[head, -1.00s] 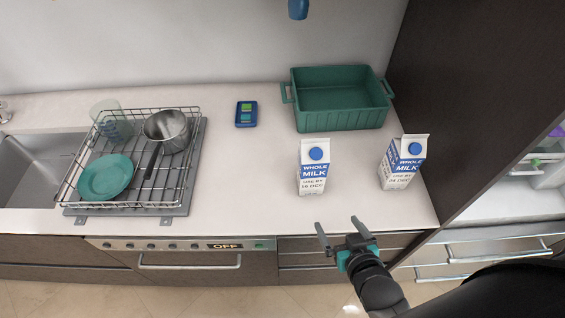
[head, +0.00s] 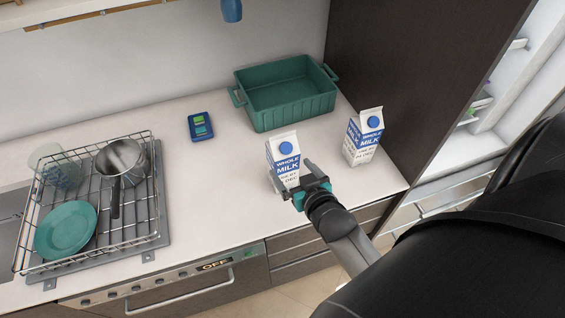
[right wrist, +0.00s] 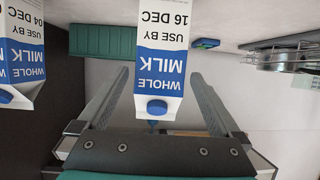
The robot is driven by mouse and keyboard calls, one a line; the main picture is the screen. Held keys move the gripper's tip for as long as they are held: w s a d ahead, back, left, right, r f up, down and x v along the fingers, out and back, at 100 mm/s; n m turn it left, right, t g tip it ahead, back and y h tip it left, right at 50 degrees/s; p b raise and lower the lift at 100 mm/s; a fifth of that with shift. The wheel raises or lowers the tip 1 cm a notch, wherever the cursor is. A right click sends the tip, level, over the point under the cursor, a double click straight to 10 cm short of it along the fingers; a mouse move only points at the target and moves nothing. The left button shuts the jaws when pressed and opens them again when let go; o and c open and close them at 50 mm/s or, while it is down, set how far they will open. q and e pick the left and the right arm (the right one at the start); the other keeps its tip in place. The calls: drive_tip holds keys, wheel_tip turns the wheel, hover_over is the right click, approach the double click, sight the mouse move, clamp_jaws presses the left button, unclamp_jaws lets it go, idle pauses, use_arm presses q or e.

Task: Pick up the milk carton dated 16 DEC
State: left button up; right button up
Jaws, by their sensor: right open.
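The milk carton dated 16 DEC (head: 283,153) stands upright on the counter, white and blue with a blue cap. In the right wrist view, which is upside down, this carton (right wrist: 163,38) shows its date clearly. My right gripper (head: 295,177) is open at the carton's front, hiding its lower part in the head view. In the right wrist view the fingers (right wrist: 161,75) are spread to either side of the carton, with gaps visible. A second milk carton (head: 364,142) stands to the right; its date reads 04 DEC in the wrist view (right wrist: 20,55). My left gripper is not in view.
A green bin (head: 290,97) stands behind the cartons. A small blue device (head: 200,127) lies left of it. A wire rack (head: 140,215) with a pot (head: 122,160) and a teal plate (head: 66,229) is at left. A dark tall panel (head: 420,70) bounds the right side.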

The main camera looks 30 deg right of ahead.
sight(288, 163)
drive_tip(key=shift+w+d+f, duration=0.1)
drive_tip(key=shift+w+f, duration=0.15)
drive_tip(key=shift+w, duration=0.35)
drive_tip(key=x, duration=0.2)
drive_tip(key=r+x, duration=0.1)
drive_tip(key=x, duration=0.1)
drive_tip(key=shift+w+f, duration=0.1)
drive_tip(key=shift+w, duration=0.15)
drive_tip(key=shift+w+d+f, duration=0.1)
drive_tip(key=shift+w+f, duration=0.15)
drive_tip(key=shift+w, duration=0.25)
clamp_jaws()
drive_tip(key=shift+w+r, duration=0.1)
drive_tip(key=shift+r, duration=0.1)
